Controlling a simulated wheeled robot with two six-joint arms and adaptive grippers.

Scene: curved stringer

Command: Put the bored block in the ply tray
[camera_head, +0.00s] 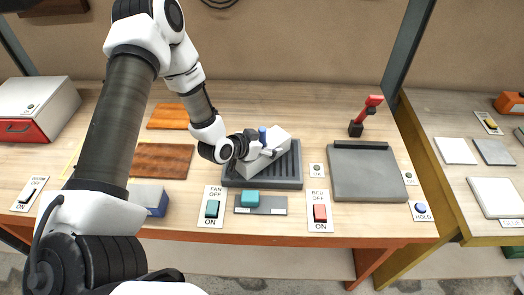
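A pale grey block (278,137) lies at a slant on a dark ribbed tray (264,184) in the middle of the bench. It may be the bored block; no bore shows clearly. My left gripper (272,149) is at the block, its fingers overlapping it in the picture. Whether they are closed on it I cannot tell. A small blue piece (262,134) shows just behind the gripper. Two brown wooden pieces, a nearer one (160,160) and a farther one (168,117), lie to the left; I cannot tell whether either is the ply tray. My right gripper is not in view.
A fan switch (212,207) and red switch (320,212) line the front edge, with a teal block (250,198) between. A grey square plate (368,174) lies right, below a red-tipped lever (371,104). A blue-ended block (150,197) lies left.

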